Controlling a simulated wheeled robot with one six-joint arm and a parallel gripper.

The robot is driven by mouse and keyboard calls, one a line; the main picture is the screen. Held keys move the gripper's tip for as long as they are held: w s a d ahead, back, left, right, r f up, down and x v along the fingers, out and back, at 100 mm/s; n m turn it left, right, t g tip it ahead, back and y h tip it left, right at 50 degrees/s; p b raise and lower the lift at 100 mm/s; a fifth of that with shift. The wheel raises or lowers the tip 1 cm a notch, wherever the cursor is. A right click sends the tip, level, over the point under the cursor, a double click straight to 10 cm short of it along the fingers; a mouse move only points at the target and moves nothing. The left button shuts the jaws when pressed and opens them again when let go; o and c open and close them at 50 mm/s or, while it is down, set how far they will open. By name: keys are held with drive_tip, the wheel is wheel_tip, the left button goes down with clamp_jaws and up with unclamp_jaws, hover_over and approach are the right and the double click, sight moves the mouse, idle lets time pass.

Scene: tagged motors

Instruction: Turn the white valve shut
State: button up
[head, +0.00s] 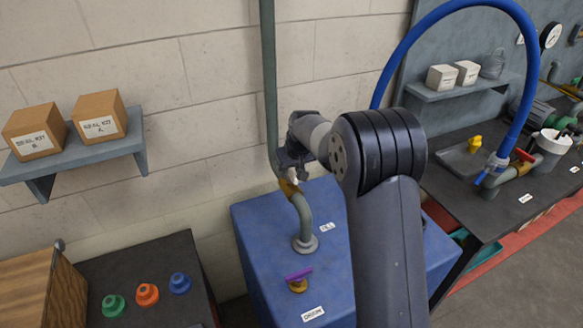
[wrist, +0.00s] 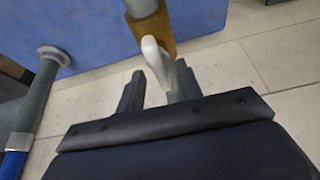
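The white valve handle (wrist: 154,58) is a short lever on a brass-coloured valve body (wrist: 160,28) in the wrist view. The valve sits on a grey pipe that rises from a blue tank (head: 262,240) beside a FILL label. In the head view the brass body (head: 289,188) shows just below my gripper (head: 291,172), and the handle is mostly hidden by it. My gripper (wrist: 158,72) is open. Its two fingers stand on either side of the handle's free end in the wrist view. I cannot tell whether either finger touches it.
A purple handle (head: 299,274) sits on the tank near a DRAIN label (head: 313,314). A shelf (head: 75,160) with two boxes hangs at left. Green, orange and blue knobs sit on the dark bench (head: 140,260).

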drive_tip(key=shift+f, duration=0.1)
drive_tip(key=shift+c, duration=0.3)
clamp_jaws()
idle(0.4)
drive_tip(key=n+y+b, duration=0.1)
drive_tip(key=n, duration=0.2)
drive_tip(key=shift+w+d+f+b, duration=0.1)
drive_tip(key=shift+b, duration=0.3)
drive_tip(key=n+g+y+b, duration=0.1)
drive_tip(key=n, duration=0.2)
drive_tip(key=shift+w+n, duration=0.1)
drive_tip(key=shift+n, duration=0.3)
drive_tip(key=n+g, duration=0.1)
drive_tip(key=n, duration=0.1)
drive_tip(key=n+g, duration=0.1)
drive_tip(key=n, duration=0.2)
drive_tip(key=shift+w+r+g+y+p, duration=0.1)
drive_tip(key=shift+r+g+y+p, duration=0.1)
drive_tip(key=shift+g+y+p, duration=0.15)
drive_tip(key=n+g+p, duration=0.1)
drive_tip(key=n, duration=0.2)
drive_tip(key=n+g+p, duration=0.1)
drive_tip(key=n+p, duration=0.1)
drive_tip(key=n, duration=0.1)
drive_tip(key=shift+w, duration=0.15)
